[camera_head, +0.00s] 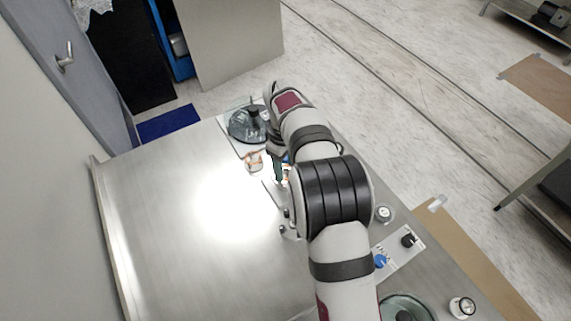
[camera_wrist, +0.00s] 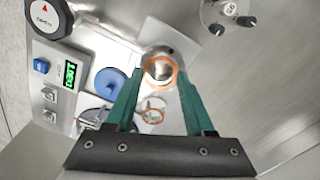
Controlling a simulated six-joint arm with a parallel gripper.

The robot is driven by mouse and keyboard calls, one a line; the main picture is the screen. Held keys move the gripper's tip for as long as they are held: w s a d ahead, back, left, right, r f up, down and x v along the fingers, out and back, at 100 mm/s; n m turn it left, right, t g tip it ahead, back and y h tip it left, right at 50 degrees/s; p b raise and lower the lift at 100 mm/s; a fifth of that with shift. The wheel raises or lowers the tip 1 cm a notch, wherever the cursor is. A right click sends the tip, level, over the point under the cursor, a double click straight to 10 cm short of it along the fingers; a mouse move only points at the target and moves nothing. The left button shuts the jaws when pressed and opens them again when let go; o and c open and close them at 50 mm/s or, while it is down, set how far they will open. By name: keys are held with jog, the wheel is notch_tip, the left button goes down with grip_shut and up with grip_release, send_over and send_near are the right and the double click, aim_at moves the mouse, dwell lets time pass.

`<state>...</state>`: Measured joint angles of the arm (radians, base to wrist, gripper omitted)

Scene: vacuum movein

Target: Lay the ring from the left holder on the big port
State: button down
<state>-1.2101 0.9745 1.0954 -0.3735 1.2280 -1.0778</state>
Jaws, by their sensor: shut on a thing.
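In the wrist view, my gripper (camera_wrist: 158,80) has green fingers closed on opposite sides of a copper-coloured ring (camera_wrist: 146,75). A shiny round steel part shows through and around the ring. I cannot tell whether the ring touches it. A second copper-coloured ring (camera_wrist: 152,121) shows between the fingers, closer to the gripper's base. In the head view, my gripper (camera_head: 280,176) is low over the bench, partly hidden by my arm. Copper-coloured parts (camera_head: 254,162) show just left of it. I cannot tell the big port or the left holder apart for sure.
A panel with a green display (camera_wrist: 70,74), a round gauge (camera_wrist: 48,18) and a blue disc (camera_wrist: 112,83) lie left in the wrist view. A steel fitting with black knobs (camera_wrist: 228,14) is upper right. A glass-like round vessel (camera_head: 243,124) stands behind my gripper. The bench's left side (camera_head: 160,230) is clear.

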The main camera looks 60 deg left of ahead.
jog(key=shift+f, duration=0.55)
dwell(0.9)
jog(key=shift+c, duration=0.9)
grip_release()
notch_tip(320, 180, up, 16)
jog(key=shift+s, duration=0.3)
jog(key=shift+d, duration=0.1)
